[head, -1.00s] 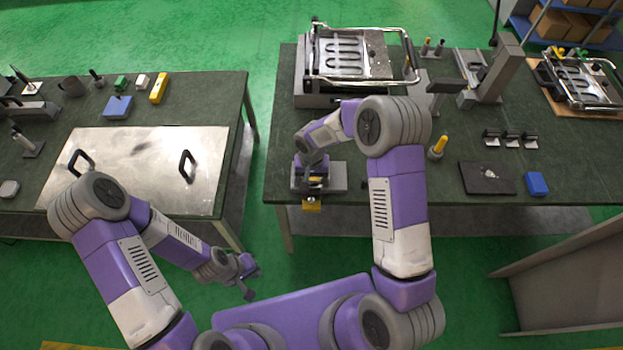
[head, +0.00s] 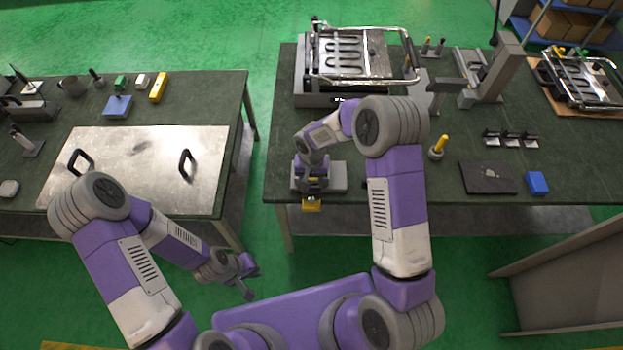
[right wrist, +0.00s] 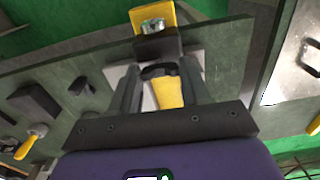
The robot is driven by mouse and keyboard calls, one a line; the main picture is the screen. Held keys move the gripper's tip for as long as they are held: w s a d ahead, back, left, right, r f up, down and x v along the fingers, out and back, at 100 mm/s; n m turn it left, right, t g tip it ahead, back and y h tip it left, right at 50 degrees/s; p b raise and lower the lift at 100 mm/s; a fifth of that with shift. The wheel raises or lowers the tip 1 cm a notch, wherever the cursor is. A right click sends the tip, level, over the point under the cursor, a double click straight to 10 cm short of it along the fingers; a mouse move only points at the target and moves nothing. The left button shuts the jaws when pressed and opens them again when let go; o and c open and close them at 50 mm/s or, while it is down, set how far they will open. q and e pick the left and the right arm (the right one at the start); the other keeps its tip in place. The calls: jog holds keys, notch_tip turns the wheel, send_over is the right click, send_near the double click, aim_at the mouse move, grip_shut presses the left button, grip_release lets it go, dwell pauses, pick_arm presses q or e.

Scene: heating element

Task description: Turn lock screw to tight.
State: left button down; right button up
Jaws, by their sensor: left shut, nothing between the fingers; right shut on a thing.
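The lock fixture is a grey block (head: 338,178) at the front edge of the right table, with a yellow end piece (head: 311,205) jutting past the edge. In the right wrist view, the yellow piece (right wrist: 170,14) carries a round silver part (right wrist: 152,27). My right gripper (head: 312,184) is down at the fixture. Its fingers (right wrist: 160,75) are shut on a black part with a yellow handle (right wrist: 168,92), seemingly the lock screw; the exact contact is partly hidden. My left gripper (head: 246,278) is shut and empty, low over the floor between the tables.
A heating plate frame (head: 350,60) stands behind the fixture. A yellow-handled tool (head: 440,146), a black plate (head: 487,178) and a blue block (head: 537,183) lie to the right. The left table holds a metal sheet with two handles (head: 135,165).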

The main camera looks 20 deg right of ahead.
jog(key=m+b, duration=0.3)
jog(key=shift+f, duration=0.1)
jog(key=shift+m+b, duration=0.45)
jog(key=shift+m, duration=0.65)
jog(key=m, duration=0.2)
jog(key=shift+m, duration=1.3)
jog(key=m, duration=0.2)
jog(key=shift+r+m, duration=0.2)
jog(key=shift+m, duration=0.2)
jog(key=m+p, duration=0.2)
jog(key=m, duration=0.2)
jog(key=shift+m, duration=0.4)
jog(key=o, duration=1.1)
jog(key=shift+c, duration=0.2)
